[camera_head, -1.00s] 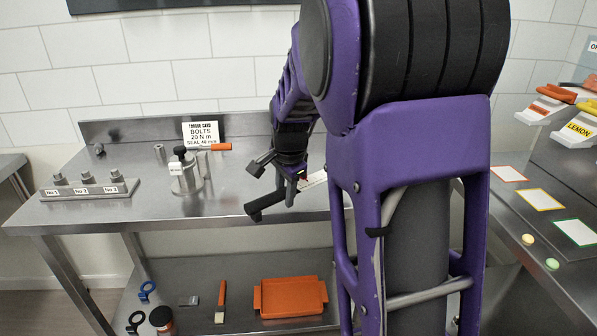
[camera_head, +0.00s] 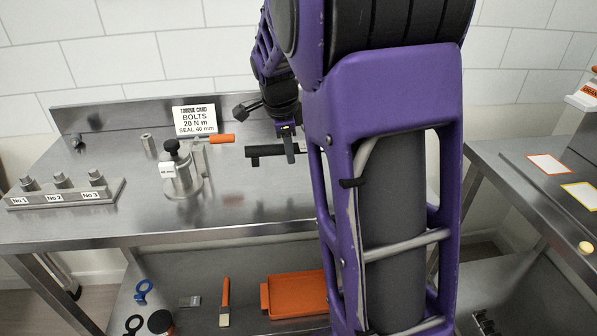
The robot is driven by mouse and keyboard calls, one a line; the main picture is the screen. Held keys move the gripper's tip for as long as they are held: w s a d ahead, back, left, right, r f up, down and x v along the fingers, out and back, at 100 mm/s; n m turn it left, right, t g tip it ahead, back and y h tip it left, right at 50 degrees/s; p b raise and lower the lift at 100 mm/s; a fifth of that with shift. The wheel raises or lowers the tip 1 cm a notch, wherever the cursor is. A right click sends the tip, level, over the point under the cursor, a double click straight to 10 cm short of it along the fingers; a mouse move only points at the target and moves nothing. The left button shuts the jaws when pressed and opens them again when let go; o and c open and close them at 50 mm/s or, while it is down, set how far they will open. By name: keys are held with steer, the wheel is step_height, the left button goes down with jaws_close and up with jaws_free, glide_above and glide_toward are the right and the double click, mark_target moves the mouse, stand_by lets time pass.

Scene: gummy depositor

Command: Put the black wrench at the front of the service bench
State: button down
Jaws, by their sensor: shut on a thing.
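A black bar-shaped tool (camera_head: 265,152), which looks like the black wrench, is held crosswise in my gripper (camera_head: 289,153). My gripper is shut on it, and the tool's left end sticks out with a short downward bend. Both show over the right part of the steel service bench (camera_head: 130,217), behind its front edge. The tool appears raised above the top, but the exact gap is hard to tell. My arm hides the right part of the bench and the tool's far right end.
On the bench stand a numbered bolt block (camera_head: 66,193), a metal fixture (camera_head: 180,172), a torque card (camera_head: 195,120) and an orange-handled tool (camera_head: 218,139). The bench's front middle is clear. The lower shelf holds an orange tray (camera_head: 297,293) and small tools. Another counter (camera_head: 505,165) is at right.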

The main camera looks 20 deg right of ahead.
steer(key=shift+f+b, duration=0.45)
steer(key=shift+f, duration=2.5)
steer(key=c, duration=0.6)
jaws_free()
steer(key=shift+f, duration=0.1)
steer(key=p+v, duration=0.2)
steer(key=v, duration=1)
